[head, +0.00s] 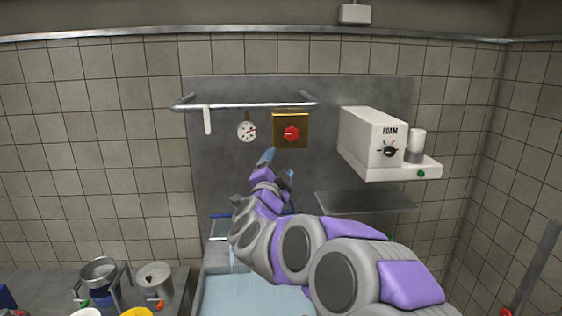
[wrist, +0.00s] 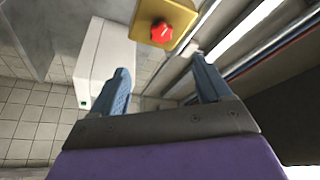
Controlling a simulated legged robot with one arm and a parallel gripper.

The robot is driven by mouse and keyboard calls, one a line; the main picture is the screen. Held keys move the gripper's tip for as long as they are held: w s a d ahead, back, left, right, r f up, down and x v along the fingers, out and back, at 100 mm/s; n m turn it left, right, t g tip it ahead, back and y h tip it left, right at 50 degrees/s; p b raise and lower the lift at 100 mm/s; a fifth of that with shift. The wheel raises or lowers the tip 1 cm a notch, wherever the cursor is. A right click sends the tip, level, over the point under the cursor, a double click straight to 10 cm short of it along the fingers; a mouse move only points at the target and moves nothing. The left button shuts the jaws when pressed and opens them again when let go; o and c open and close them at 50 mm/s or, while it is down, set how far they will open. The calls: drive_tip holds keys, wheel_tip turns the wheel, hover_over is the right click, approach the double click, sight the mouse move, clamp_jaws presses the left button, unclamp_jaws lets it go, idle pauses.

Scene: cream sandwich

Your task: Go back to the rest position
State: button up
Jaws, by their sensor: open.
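My gripper (head: 277,165) is at the end of my purple and grey arm, raised in front of the metal back panel. In the wrist view my gripper (wrist: 160,88) has its two blue fingers spread apart, with nothing between them. In the head view it lies just below a brass plate with a red knob (head: 291,133). The red knob also shows in the wrist view (wrist: 162,32), beyond the fingertips and apart from them.
A white foam machine (head: 372,139) is on the wall to the right, above a metal shelf (head: 365,202). A rail (head: 245,104) and a round gauge (head: 247,131) are behind my gripper. Metal pots (head: 153,281) stand at lower left. A pale blue surface (head: 250,295) lies below my arm.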

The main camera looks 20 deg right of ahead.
drive_tip(key=shift+s+a+f, duration=0.25)
drive_tip(key=shift+s+a, duration=0.15)
drive_tip(key=shift+s, duration=0.1)
drive_tip(key=s+a+f+n+y+b, duration=0.1)
drive_tip(key=a+f+n+y+b, duration=0.2)
drive_tip(key=a+f+n+y, duration=0.25)
drive_tip(key=s+a+f+n+y+b, duration=0.2)
drive_tip(key=a+f+n+y, duration=0.15)
drive_tip(key=a+y, duration=0.35)
drive_tip(key=s+a+f+n+g+y+b, duration=0.25)
drive_tip(key=s+a+f+n+g, duration=0.25)
drive_tip(key=s+a+f, duration=0.4)
drive_tip(key=s+d+f+n+g+h+b, duration=0.1)
drive_tip(key=s+d+f+g+b, duration=0.1)
drive_tip(key=s+f, duration=0.5)
drive_tip(key=s+d+f+n+g+h+b, duration=0.1)
drive_tip(key=s+f+g, duration=0.6)
drive_tip(key=s, duration=1)
drive_tip(key=s+d+f+n+g+h+b, duration=0.1)
drive_tip(key=s+d+f+g+b, duration=0.3)
drive_tip(key=s+f, duration=0.4)
drive_tip(key=s+d+n+b, duration=0.1)
drive_tip(key=s+d, duration=0.1)
drive_tip(key=s, duration=0.2)
drive_tip(key=shift+s+f+g, duration=0.3)
drive_tip(key=shift+s, duration=0.1)
